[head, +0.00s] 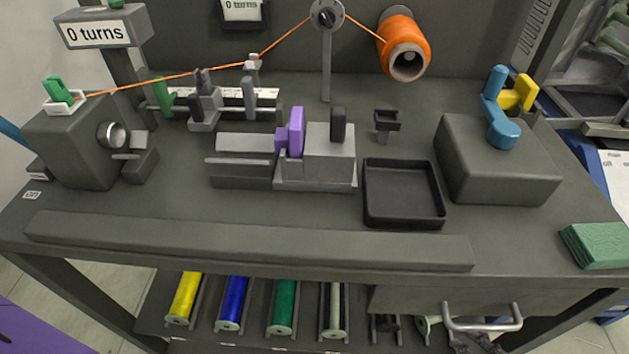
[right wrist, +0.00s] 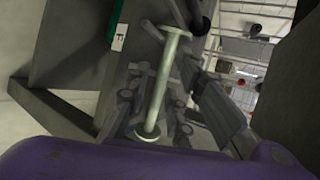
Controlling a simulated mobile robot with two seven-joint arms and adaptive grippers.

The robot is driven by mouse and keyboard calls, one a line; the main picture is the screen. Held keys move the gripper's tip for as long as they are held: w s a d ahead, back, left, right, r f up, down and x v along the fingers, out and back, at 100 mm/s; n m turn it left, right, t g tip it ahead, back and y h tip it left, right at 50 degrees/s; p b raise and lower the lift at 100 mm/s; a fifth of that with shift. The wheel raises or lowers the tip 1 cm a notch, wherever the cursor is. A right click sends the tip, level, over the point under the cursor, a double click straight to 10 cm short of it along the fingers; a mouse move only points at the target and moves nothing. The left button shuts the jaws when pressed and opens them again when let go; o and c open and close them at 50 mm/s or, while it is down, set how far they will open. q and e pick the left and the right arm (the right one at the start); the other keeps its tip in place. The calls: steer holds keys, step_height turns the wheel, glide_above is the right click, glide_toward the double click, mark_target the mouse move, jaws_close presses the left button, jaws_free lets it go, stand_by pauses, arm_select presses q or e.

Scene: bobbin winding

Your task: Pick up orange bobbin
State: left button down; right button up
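The only orange thing is a large orange thread spool (head: 402,45) mounted at the back right of the bench in the head view. Its orange thread runs left through guides to the winder. My right gripper (head: 480,346) is low in front of the bench, beside the drawer handle and partly cut off. In the right wrist view a pale, bare bobbin (right wrist: 165,82) with flanged ends lies slantwise among the dark finger parts. Whether they grip it is unclear. A pale flange (head: 431,328) also shows under the drawer. My left gripper is not in view.
The lower shelf holds yellow (head: 186,297), blue (head: 233,302), green (head: 284,306) and pale (head: 334,309) bobbins in racks; a dark cradle (head: 385,328) looks empty. The drawer handle (head: 482,318) sticks out near my right gripper. A black tray (head: 403,213) is empty on the bench.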

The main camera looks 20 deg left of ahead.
mark_target(441, 320)
steer(key=shift+w, duration=0.6)
steer(key=shift+w+a+y+b, duration=0.25)
steer(key=shift+w+y+b, duration=0.05)
steer(key=shift+x, duration=0.85)
steer(key=b+x, duration=0.1)
steer(key=x, duration=0.4)
steer(key=shift+w+a+b, duration=0.1)
steer(key=shift+a+b, duration=0.05)
steer(key=shift+b, duration=0.25)
steer(key=shift+c, duration=0.3)
jaws_close()
